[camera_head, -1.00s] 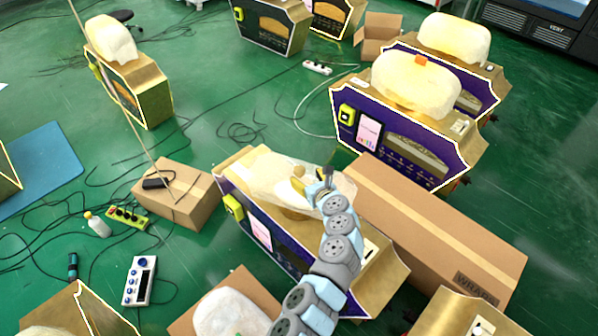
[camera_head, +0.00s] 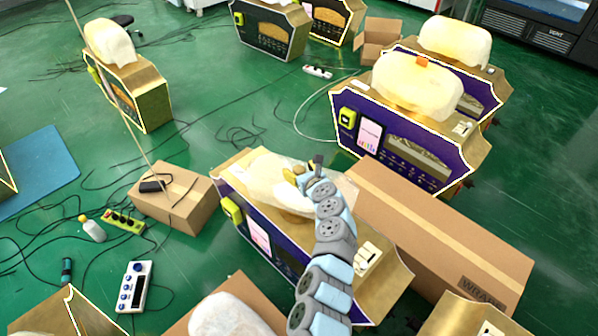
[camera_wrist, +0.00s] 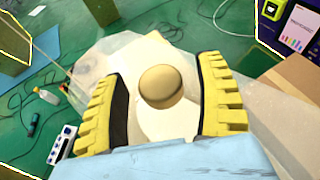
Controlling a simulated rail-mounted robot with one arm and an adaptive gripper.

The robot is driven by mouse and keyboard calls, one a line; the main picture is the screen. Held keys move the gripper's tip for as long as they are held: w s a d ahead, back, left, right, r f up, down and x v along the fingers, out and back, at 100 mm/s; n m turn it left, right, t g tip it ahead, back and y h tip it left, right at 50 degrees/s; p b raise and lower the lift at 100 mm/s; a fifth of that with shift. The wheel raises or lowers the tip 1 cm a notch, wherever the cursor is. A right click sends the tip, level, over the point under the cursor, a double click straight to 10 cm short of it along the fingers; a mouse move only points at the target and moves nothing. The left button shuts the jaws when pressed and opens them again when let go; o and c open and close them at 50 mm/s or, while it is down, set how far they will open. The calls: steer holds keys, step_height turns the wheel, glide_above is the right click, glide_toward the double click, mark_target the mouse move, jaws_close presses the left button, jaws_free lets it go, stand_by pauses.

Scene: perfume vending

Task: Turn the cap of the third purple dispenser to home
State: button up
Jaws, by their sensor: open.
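The nearest purple dispenser (camera_head: 222,196) stands in the middle of the head view under my arm, with a pale, translucent, lumpy container (camera_head: 262,175) on top. Its round gold-brown cap (camera_wrist: 161,86) shows from above in the wrist view. My gripper (camera_head: 297,173) is over the top of this container. In the wrist view my gripper (camera_wrist: 159,80) is open, with one yellow ribbed finger on each side of the cap and a gap on both sides. In the head view the gripper hides the cap. Two more purple dispensers (camera_head: 345,143) (camera_head: 487,100) stand at the back right.
A long cardboard box (camera_head: 440,225) lies close on the right of the nearest dispenser. A smaller box (camera_head: 165,205) stands to its left.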

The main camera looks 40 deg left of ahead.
steer(key=shift+a, duration=0.1)
steer(key=shift+c, duration=0.3)
steer(key=c, duration=1.2)
